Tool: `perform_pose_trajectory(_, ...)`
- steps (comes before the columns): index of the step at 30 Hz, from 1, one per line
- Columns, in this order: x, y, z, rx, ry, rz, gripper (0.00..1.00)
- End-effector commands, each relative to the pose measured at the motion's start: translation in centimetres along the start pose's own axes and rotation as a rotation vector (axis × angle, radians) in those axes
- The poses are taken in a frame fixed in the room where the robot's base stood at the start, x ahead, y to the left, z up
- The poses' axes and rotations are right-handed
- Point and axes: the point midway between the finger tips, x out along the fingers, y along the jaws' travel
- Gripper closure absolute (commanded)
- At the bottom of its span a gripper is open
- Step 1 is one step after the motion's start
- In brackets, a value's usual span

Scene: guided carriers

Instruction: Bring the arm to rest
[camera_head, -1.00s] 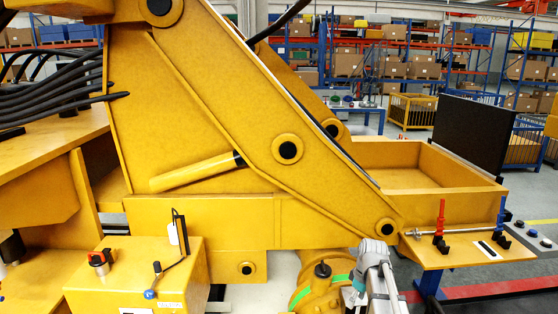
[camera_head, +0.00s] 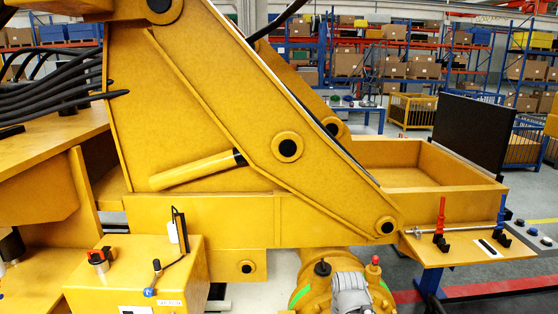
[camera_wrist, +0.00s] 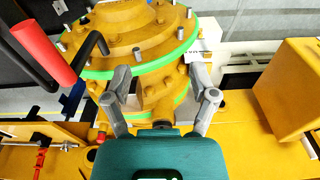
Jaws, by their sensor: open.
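My gripper (camera_wrist: 160,85) shows in the wrist view with its two grey fingers apart and nothing between them. Its teal body (camera_wrist: 150,155) fills the bottom middle. Beyond the fingers is a round yellow housing (camera_wrist: 130,35) with green bands and several studs; I cannot tell whether the fingers touch it. In the camera_head view, a grey part of my arm (camera_head: 350,290) is low in the picture, in front of the yellow housing (camera_head: 315,285). The fingers are hidden there.
A red handle (camera_wrist: 45,45) and a black bent lever stand left of the gripper. A yellow block (camera_wrist: 290,90) is at the right. A yellow control box (camera_head: 140,275) and a ledge (camera_head: 465,250) with red and blue upright pieces flank the arm.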

Motion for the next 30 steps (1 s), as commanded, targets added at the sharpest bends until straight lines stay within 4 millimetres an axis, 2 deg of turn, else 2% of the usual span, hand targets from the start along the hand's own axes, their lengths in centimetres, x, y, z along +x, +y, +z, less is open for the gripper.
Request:
perform_pose_trajectory(1,1.0,0.0,0.1,-0.001,-0.002,0.0,0.25)
perform_pose_trajectory(10,4.6,0.0,0.8,-0.003,-0.014,-0.001,0.25)
perform_pose_trajectory(30,16.5,0.0,3.3,-0.003,-0.054,0.0,0.25)
